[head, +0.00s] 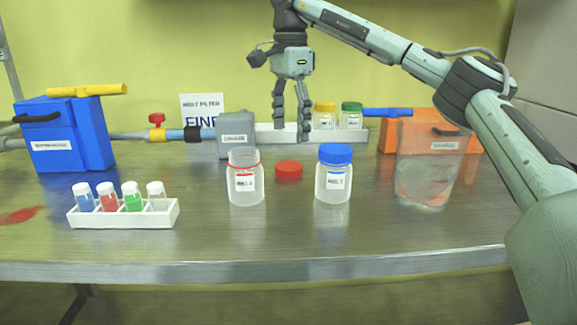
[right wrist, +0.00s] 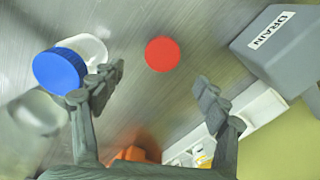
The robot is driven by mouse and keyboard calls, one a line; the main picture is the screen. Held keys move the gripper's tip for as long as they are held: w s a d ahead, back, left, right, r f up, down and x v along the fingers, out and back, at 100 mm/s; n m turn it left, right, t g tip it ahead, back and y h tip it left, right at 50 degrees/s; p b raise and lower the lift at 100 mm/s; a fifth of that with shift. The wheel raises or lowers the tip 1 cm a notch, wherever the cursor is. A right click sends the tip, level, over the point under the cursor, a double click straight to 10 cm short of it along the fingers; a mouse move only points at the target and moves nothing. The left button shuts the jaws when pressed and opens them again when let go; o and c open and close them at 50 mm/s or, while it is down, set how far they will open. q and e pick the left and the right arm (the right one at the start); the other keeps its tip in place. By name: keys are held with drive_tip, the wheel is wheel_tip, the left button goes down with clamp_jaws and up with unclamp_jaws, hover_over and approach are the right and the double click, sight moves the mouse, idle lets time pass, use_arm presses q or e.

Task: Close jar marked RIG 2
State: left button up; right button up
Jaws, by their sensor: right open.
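An open clear jar (head: 246,185) with a red ring at its neck stands upright near the middle of the table. Its small label is too blurred to read surely. A red lid (head: 289,169) lies flat on the table just right of it, apart from the jar; it also shows in the right wrist view (right wrist: 162,54). A second jar (head: 333,185) stands further right, capped with a blue lid (head: 335,154); its label is also unclear. My right gripper (head: 292,132) is open and empty, pointing down above the red lid. My left gripper is out of view.
A white rack (head: 125,216) with small vials stands front left. A grey drain box (head: 236,130) and a rack (head: 265,132) with two capped jars stand behind. A clear container (head: 425,175) stands right. The front middle table is clear.

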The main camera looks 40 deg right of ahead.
sight(289, 165)
wheel_tip(289, 165, down, 2)
drive_tip(key=shift+f, duration=0.35)
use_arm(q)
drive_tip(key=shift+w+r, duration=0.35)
use_arm(e)
drive_tip(key=shift+w, duration=0.1)
drive_tip(key=shift+f, duration=0.25)
wheel_tip(289, 165, down, 4)
drive_tip(key=shift+w+r, duration=0.1)
drive_tip(key=shift+r, duration=0.05)
drive_tip(key=shift+f, duration=0.4)
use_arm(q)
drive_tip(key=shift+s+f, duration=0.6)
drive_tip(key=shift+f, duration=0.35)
use_arm(e)
drive_tip(key=shift+f, duration=0.1)
drive_tip(key=shift+c, duration=0.4)
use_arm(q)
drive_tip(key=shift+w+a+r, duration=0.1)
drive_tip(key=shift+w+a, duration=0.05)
use_arm(e)
drive_tip(key=c, duration=0.8)
